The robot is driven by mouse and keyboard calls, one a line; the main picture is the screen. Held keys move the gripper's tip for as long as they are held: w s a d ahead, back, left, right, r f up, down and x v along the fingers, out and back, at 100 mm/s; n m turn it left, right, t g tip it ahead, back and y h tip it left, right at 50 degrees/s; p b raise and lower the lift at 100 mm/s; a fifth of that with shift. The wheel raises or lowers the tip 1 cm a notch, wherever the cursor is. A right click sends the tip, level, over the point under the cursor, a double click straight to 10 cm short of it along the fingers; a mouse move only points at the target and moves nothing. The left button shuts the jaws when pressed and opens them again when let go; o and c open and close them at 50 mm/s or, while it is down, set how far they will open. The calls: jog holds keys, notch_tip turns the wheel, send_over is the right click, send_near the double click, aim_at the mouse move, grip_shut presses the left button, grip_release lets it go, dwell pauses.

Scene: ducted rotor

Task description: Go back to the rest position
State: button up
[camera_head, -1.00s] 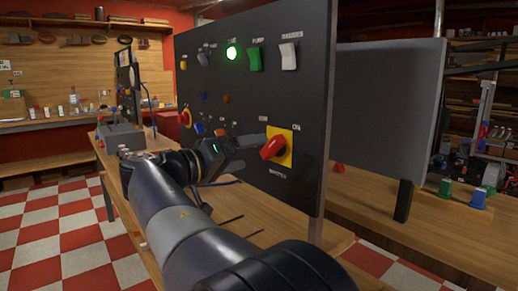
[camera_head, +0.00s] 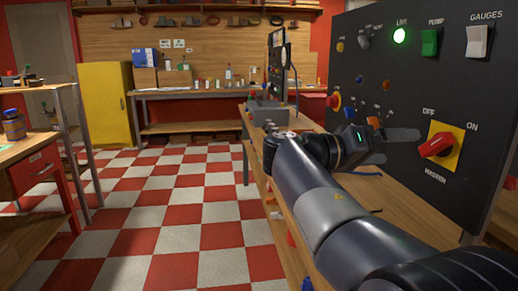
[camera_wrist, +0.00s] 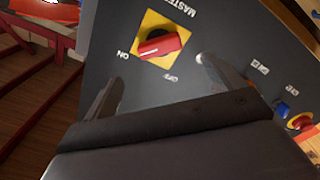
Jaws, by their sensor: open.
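My gripper (camera_head: 400,134) is in front of the black control panel (camera_head: 385,62), left of the master switch in the head view. The master switch is a red knob (camera_head: 436,145) on a yellow plate (camera_head: 457,157), with OFF and ON labels. In the wrist view the two fingers of my gripper (camera_wrist: 160,88) are spread with nothing between them. The red knob (camera_wrist: 160,46) shows beyond the fingertips, apart from them. My arm reaches from the lower right of the head view, over the wooden bench (camera_head: 400,205).
The panel also carries a lit green lamp (camera_head: 399,36), a green switch (camera_head: 430,42) and a white switch (camera_head: 479,41). A grey box (camera_head: 270,114) stands farther along the bench. Checkered floor (camera_head: 165,215) lies open to the left, before a yellow cabinet (camera_head: 107,103) and a side table (camera_head: 25,150).

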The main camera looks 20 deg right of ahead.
aim_at(430, 146)
jog(key=d, duration=0.6)
jog(key=s+d+b, duration=0.1)
jog(key=d, duration=0.2)
jog(key=shift+d+r, duration=0.1)
jog(key=shift+d, duration=0.05)
